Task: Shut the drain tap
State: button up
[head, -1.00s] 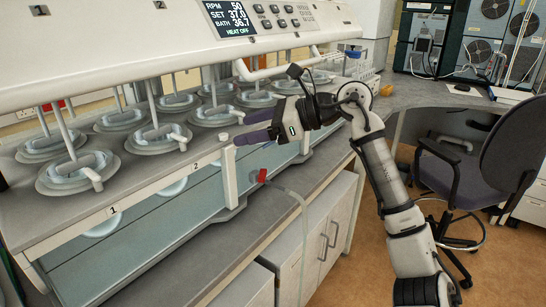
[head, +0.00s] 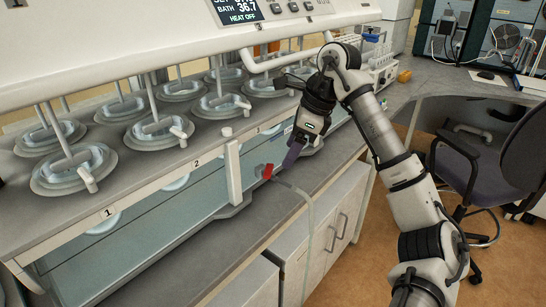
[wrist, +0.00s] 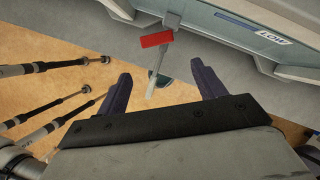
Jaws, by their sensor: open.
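The drain tap has a red handle (head: 267,172) on the front lower edge of the water bath (head: 130,243). A clear hose (head: 310,222) runs from it over the bench edge. In the wrist view the red handle (wrist: 157,39) lies crosswise to the outlet, ahead of the fingertips and between their lines. My gripper (head: 291,156) points down beside the tap, just right of the handle in the head view, apart from it as far as I can tell. In the wrist view my gripper (wrist: 160,78) is open and empty, with two purple fingers spread.
Dissolution vessels (head: 160,130) stand in the bath's top plate. A white post (head: 232,172) stands close left of the tap. The grey bench (head: 228,235) has a clear strip in front. Cabinets (head: 325,240) sit below, and a chair (head: 490,165) stands at right.

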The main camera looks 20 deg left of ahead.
aim_at(269, 169)
jog(key=shift+s+a+r, duration=0.1)
jog(key=shift+s+a, duration=0.05)
jog(key=shift+a, duration=0.45)
jog(key=shift+s+a+r, duration=0.1)
jog(key=shift+a, duration=0.5)
jog(key=p+x, duration=0.1)
jog(key=x, duration=0.3)
jog(key=shift+a+f, duration=0.25)
jog(key=shift+f, duration=0.45)
jog(key=c, duration=1)
